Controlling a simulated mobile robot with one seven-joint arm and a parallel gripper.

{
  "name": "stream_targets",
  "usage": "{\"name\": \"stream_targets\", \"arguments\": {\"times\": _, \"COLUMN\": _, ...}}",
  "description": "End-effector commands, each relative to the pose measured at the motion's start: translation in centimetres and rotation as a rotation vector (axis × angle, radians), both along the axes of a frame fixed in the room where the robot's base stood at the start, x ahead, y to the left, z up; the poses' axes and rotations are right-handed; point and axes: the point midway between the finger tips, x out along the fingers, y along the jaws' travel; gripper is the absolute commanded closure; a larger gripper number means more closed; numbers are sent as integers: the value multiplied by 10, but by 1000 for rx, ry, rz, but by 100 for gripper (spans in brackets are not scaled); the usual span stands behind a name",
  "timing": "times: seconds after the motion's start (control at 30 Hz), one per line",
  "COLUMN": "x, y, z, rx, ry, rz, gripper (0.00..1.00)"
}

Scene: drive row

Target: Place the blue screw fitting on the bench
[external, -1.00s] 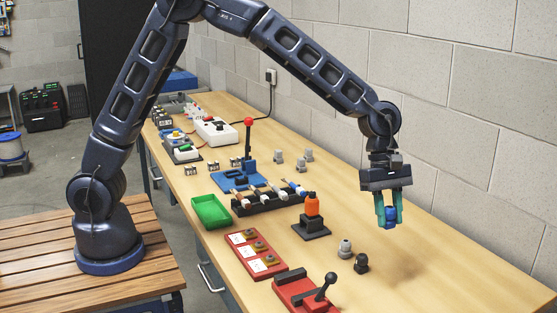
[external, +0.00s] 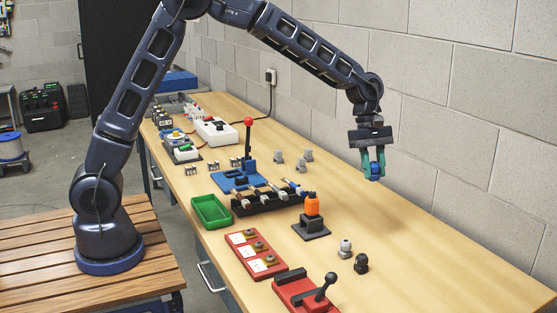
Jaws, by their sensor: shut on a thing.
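My gripper (external: 374,166) is shut on the blue screw fitting (external: 375,173). It holds the fitting between its teal fingers, in the air over the right part of the bench near the block wall. The fingers hide the sides of the fitting. The bench (external: 410,235) is a long, light wooden top, and its surface below and to the right of the gripper is bare.
A green tray (external: 211,210) and a red lever unit (external: 308,292) are on the bench.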

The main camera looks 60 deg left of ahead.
Motion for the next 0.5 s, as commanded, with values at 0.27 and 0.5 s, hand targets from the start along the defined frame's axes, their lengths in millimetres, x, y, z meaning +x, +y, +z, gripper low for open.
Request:
{"name": "stream_targets", "arguments": {"times": 0.27, "x": 33, "y": 123, "z": 0, "rx": 6, "ry": -3, "rz": 15, "gripper": 93}}
{"name": "stream_targets", "arguments": {"times": 0.5, "x": 43, "y": 228, "z": 0, "rx": 7, "ry": -3, "rz": 22, "gripper": 93}}
